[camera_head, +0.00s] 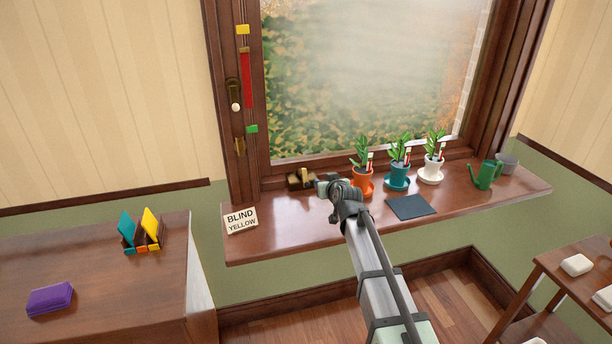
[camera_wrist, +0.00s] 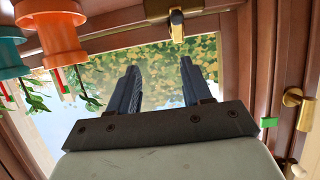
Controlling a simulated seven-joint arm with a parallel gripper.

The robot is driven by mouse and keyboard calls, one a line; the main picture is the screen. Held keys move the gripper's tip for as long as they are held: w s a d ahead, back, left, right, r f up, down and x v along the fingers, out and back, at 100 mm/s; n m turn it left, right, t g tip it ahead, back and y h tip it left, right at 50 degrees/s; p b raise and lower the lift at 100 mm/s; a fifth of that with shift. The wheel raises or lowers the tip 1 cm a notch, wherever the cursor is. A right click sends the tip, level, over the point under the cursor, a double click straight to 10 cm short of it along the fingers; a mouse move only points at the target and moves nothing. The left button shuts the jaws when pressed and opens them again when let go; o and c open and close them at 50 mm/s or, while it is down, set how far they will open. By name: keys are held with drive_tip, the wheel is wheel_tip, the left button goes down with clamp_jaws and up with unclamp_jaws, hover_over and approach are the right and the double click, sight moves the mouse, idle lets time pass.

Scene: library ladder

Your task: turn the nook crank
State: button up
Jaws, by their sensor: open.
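What looks like the crank is a dark brass fitting with a round white knob (camera_head: 236,106) on the left upright of the window frame. In the wrist view, which is upside down, a pale knob (camera_wrist: 297,171) shows at the bottom right edge, partly cut off. My gripper (camera_head: 325,186) is over the sill, to the right of and below the crank, apart from it. In the wrist view my gripper (camera_wrist: 160,82) has its two fingers spread, with nothing between them. A card (camera_head: 241,220) on the sill reads "BLIND YELLOW".
Beside the crank are a yellow marker (camera_head: 243,29), a red strip (camera_head: 246,78), a green marker (camera_head: 252,129) and a brass fitting (camera_head: 240,147). A brass piece (camera_head: 300,179) stands on the sill, left of three potted plants (camera_head: 397,177) and a watering can (camera_head: 486,175).

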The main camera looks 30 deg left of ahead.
sight(305, 173)
drive_tip(key=w+a+f, duration=0.1)
drive_tip(key=w+a, duration=0.1)
drive_tip(key=a, duration=0.1)
drive_tip(key=w+a+f, duration=0.2)
drive_tip(key=a, duration=0.2)
drive_tip(key=w+a+f, duration=0.1)
drive_tip(key=w+a, duration=0.2)
drive_tip(key=a, duration=0.1)
drive_tip(key=shift+w+a+f, duration=0.1)
drive_tip(key=shift+a+f, duration=0.1)
drive_tip(key=shift+f, duration=0.05)
clamp_jaws()
idle(0.5)
